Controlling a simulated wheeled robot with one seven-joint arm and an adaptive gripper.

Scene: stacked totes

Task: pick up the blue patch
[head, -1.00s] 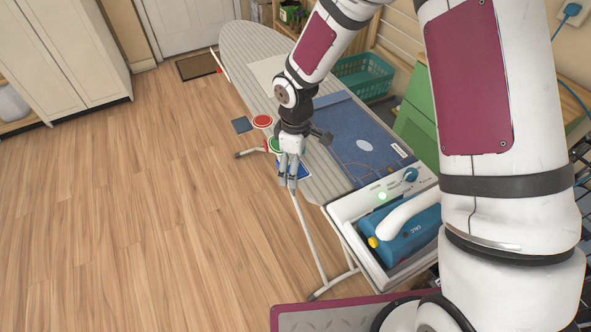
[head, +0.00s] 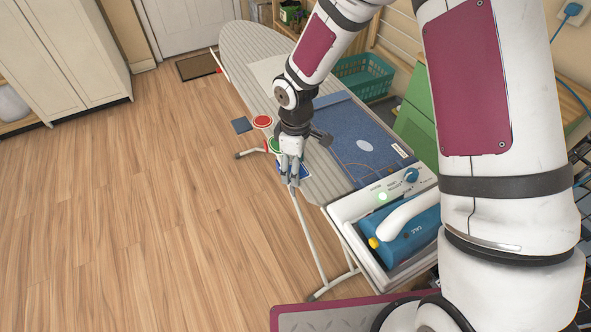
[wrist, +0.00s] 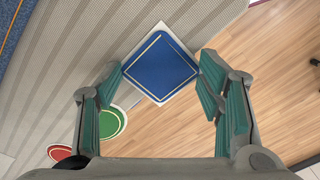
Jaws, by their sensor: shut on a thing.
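The blue patch (wrist: 160,67) is a blue square with a pale gold line and a white border. It lies at the edge of the striped ironing board in the wrist view. In the head view the blue patch (head: 304,172) is partly hidden behind my gripper (head: 289,181). My gripper (wrist: 162,72) has its green-padded fingers at two opposite corners of the patch, shut on it across its width. I cannot tell whether the patch is lifted off the board.
A green round patch (wrist: 112,123) and a red round patch (wrist: 60,152) lie nearby.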

